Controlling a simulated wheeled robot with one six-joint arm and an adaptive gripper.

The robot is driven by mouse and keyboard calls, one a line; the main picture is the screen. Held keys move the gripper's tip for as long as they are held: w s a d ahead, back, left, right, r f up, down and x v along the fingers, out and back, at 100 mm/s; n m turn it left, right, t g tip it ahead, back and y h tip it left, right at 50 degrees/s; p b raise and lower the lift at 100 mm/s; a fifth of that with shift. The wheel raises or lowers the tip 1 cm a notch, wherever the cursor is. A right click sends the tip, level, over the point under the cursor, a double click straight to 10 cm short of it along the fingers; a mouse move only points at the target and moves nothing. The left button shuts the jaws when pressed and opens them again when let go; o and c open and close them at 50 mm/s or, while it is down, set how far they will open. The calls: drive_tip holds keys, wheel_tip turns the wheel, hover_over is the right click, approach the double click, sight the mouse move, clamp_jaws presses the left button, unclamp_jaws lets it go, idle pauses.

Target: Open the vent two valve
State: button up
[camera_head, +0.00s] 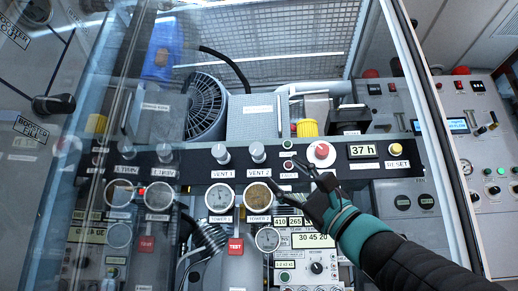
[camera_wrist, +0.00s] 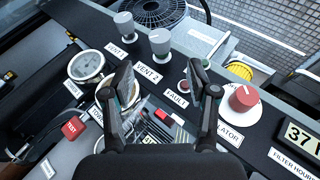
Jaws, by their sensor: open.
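The vent two valve is a grey-white knob (camera_head: 257,151) on the dark panel strip, above its VENT 2 label. In the wrist view the same knob (camera_wrist: 160,43) stands just beyond my fingertips, roughly centred between them. My gripper (camera_head: 289,174) is at the lower right of the knob in the head view, with its fingers apart. In the wrist view my gripper (camera_wrist: 161,77) is open and empty, with the VENT 2 label visible between the fingers. I see no contact with the knob. The knob's pointing direction is too small to tell.
The similar VENT 1 knob (camera_head: 222,156) is close on the left. A red knob (camera_wrist: 242,97) and a small button (camera_wrist: 183,85) by the FAULT label lie close to my right finger. Round gauges (camera_head: 220,198) sit below. A glass pane covers the left side.

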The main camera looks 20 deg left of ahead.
sight(262, 153)
drive_tip(key=p+x, duration=0.4)
drive_tip(key=x, duration=0.6)
drive_tip(key=shift+a+r, duration=0.1)
drive_tip(key=shift+a, duration=0.1)
clamp_jaws()
drive_tip(key=shift+r+p, duration=0.1)
drive_tip(key=shift+p, duration=0.25)
